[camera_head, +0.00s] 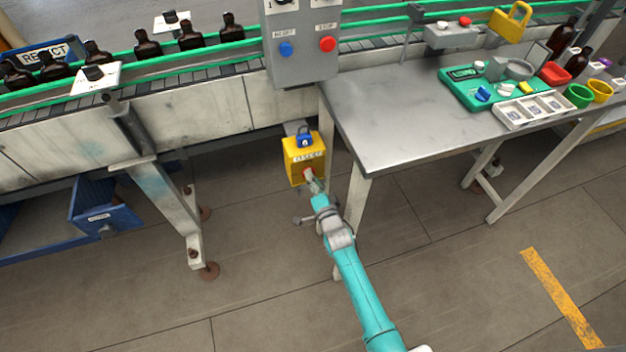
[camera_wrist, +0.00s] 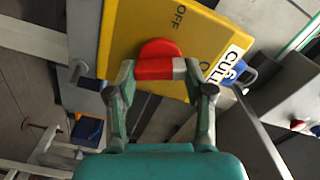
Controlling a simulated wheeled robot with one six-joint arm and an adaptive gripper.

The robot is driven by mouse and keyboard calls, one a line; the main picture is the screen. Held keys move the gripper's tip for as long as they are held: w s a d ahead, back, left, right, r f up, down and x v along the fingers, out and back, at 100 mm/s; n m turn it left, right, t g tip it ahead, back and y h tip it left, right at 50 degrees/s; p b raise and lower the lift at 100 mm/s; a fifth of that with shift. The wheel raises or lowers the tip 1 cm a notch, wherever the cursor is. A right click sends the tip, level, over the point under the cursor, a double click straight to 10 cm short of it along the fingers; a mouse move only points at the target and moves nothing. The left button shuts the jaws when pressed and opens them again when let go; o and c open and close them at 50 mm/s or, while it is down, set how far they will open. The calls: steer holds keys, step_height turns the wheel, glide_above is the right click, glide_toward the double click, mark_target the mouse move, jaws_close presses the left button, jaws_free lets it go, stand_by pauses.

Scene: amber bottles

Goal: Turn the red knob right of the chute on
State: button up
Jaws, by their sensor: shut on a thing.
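The red knob (camera_wrist: 158,50) sits on the face of a yellow box (camera_wrist: 125,35). In the wrist view the word OFF shows above it, and a second marking to its lower right is partly hidden by a finger. My gripper (camera_wrist: 160,70) is shut on the knob, one finger on each side of its red grip bar. In the head view the yellow box (camera_head: 292,172) hangs below the conveyor, left of the table leg, and my gripper (camera_head: 312,183) covers part of the red knob (camera_head: 307,173). I cannot tell which piece is the chute.
A blue padlock (camera_head: 304,141) is on top of the yellow box. A grey control panel (camera_head: 300,65) with blue and red buttons stands above. The grey table (camera_head: 400,130) and its leg are close on the right. A blue bin (camera_head: 105,218) lies under the conveyor at left.

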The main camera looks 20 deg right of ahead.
steer(key=shift+d+f+m, duration=0.1)
steer(key=shift+m, duration=2.2)
steer(key=o, duration=1.2)
steer(key=shift+c, duration=0.2)
steer(key=s, duration=1.2)
